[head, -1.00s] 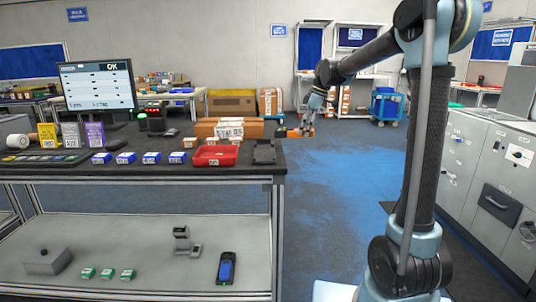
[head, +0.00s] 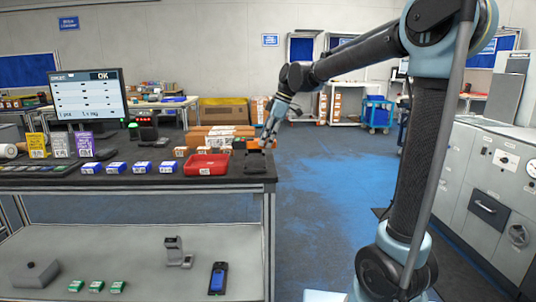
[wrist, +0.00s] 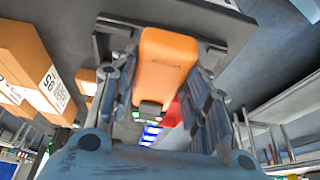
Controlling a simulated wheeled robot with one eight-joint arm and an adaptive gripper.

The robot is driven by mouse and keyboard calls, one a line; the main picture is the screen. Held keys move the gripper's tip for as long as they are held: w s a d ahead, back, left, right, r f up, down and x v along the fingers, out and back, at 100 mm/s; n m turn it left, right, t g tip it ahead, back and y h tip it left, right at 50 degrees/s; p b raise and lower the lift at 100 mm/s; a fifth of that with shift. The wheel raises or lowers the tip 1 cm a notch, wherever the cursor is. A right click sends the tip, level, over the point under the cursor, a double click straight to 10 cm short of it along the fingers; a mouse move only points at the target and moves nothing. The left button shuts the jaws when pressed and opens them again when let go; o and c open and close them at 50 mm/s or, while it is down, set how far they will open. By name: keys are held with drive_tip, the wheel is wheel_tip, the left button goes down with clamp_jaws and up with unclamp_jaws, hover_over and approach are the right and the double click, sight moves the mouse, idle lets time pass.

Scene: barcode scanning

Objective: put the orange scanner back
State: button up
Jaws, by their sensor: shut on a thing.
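My gripper (head: 270,142) is at the right end of the dark workbench in the head view, just above and beside a black holder (head: 254,161). In the wrist view the orange scanner (wrist: 168,62) sits between the two fingers of my gripper (wrist: 165,95), which are shut on it. A small green light shows at its near end. I cannot tell whether the scanner touches the holder.
A red tray (head: 207,164) lies just left of the holder. Cardboard boxes (head: 215,138) stand behind it, close to my gripper. A monitor (head: 88,95) and several small blue boxes are further left. The floor right of the bench is clear.

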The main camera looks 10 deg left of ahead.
drive_tip(key=shift+f, duration=2.45)
drive_tip(key=o, duration=0.9)
drive_tip(key=shift+f, duration=0.1)
drive_tip(key=shift+o, duration=0.2)
